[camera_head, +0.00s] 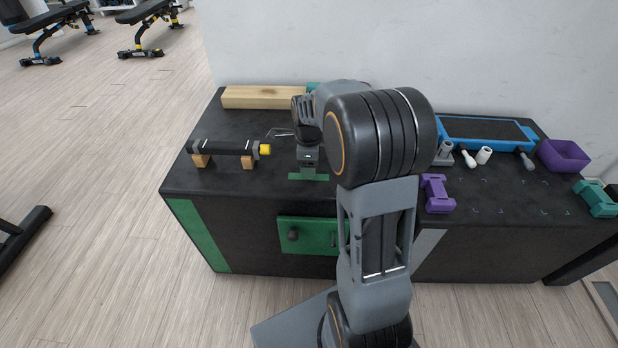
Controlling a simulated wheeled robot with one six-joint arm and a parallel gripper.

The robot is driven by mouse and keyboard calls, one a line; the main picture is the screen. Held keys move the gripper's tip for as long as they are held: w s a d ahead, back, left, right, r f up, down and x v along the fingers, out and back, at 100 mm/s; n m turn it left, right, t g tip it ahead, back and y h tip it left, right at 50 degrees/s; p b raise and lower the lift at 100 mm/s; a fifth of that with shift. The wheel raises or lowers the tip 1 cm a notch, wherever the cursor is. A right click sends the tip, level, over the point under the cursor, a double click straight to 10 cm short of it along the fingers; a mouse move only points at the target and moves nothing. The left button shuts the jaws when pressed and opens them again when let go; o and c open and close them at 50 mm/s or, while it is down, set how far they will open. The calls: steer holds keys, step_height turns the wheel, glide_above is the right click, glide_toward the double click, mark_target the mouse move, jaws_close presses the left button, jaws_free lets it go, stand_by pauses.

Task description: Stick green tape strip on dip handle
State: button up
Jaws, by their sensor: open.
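A flat green strip (322,177) lies on the black bench top near its front edge; it looks like the green tape. My gripper (308,167) points down right above it, open. Its fingertips are small and hard to make out, and I cannot tell whether they touch the strip. A black bar with grey collars and a yellow right end (225,149), which looks like the dip handle, lies level across two wooden blocks, left of my gripper. My arm hides the middle of the bench.
A wooden beam (262,97) lies at the back left. A thin metal tool (283,133) lies between bar and gripper. To the right are a purple dumbbell (437,194), white cylinders (483,155), a blue-framed step (487,131), a purple bin (564,155) and a teal dumbbell (595,198).

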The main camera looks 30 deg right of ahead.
step_height(320, 180, down, 2)
steer(key=shift+f, duration=0.1)
steer(key=shift+c, duration=0.4)
steer(key=c, duration=0.9)
